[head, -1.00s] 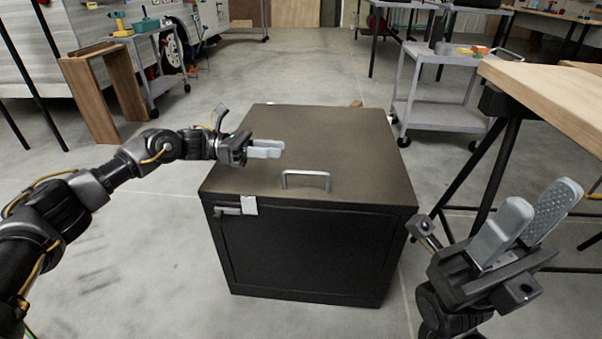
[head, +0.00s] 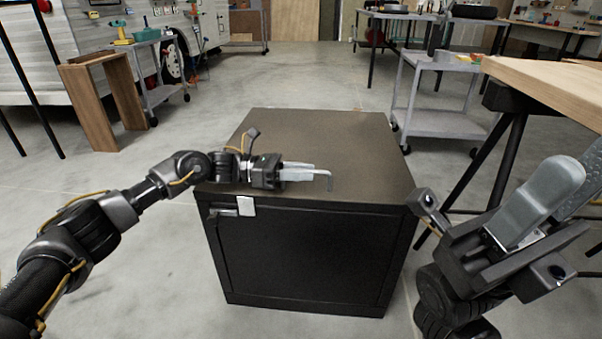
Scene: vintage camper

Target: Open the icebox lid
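The icebox is a dark box (head: 295,255) standing on the floor in the middle of the head view, with its brown-grey lid (head: 345,140) down.
A latch with a white tag (head: 246,206) is on the icebox front. A wooden-topped table (head: 555,90) stands at the right, a grey cart (head: 445,122) behind it. A wooden frame (head: 100,100) is at the back left. The floor behind the icebox is clear.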

